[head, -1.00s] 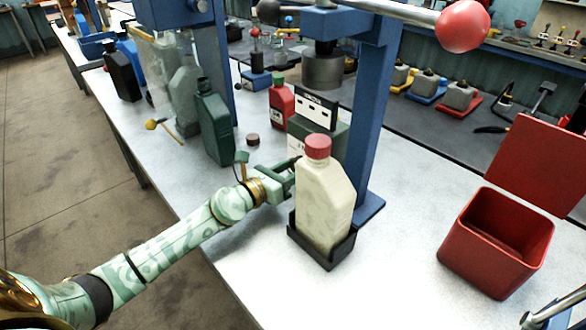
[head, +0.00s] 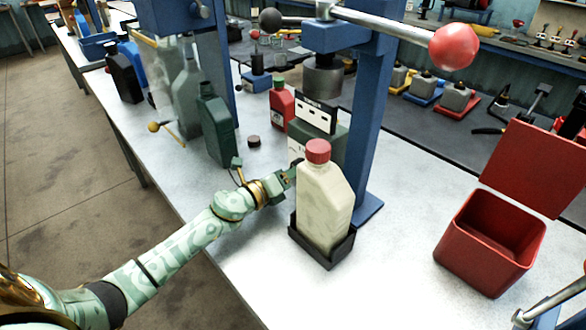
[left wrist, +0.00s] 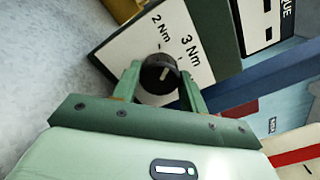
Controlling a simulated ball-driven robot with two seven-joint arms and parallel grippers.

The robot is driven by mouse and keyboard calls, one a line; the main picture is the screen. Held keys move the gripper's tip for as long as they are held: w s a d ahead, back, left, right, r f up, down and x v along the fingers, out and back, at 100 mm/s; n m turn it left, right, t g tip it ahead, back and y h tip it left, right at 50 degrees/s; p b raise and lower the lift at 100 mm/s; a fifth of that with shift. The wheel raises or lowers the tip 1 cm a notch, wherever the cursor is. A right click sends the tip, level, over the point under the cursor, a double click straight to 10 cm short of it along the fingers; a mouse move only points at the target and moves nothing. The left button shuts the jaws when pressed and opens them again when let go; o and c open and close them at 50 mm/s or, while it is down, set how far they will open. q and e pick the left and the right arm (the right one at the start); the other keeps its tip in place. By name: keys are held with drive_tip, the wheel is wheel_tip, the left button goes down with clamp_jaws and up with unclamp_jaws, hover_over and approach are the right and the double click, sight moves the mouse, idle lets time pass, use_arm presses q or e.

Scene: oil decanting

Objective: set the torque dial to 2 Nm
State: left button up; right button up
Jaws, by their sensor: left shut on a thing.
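The torque box (head: 333,146) is green with a white face and stands behind the cream bottle in the head view. In the left wrist view its white panel (left wrist: 118,50) carries the labels "2 Nm" and "3 Nm". The black torque dial (left wrist: 158,76) has a short pale pointer mark; I cannot tell exactly which value it points at. My left gripper (left wrist: 160,82) has its green fingers on both sides of the dial and is shut on it. In the head view my left gripper (head: 288,178) reaches behind the bottle, which hides the dial. My right gripper is not in view.
The cream bottle (head: 324,205) with a red cap stands in a black holder (head: 327,255) close to my left gripper. A blue press post (head: 365,130) rises behind it. A red open box (head: 490,245) stands at the right. The bench between them is clear.

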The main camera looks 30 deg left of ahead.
use_arm(q)
drive_tip(key=n+p, duration=0.2)
drive_tip(key=n, duration=0.3)
idle(0.5)
drive_tip(key=o, duration=1)
drive_tip(key=shift+s, duration=0.1)
drive_tip(key=p+v, duration=0.1)
drive_tip(key=v, duration=1.5)
drive_tip(key=shift+a+f, duration=0.1)
drive_tip(key=shift+a, duration=0.05)
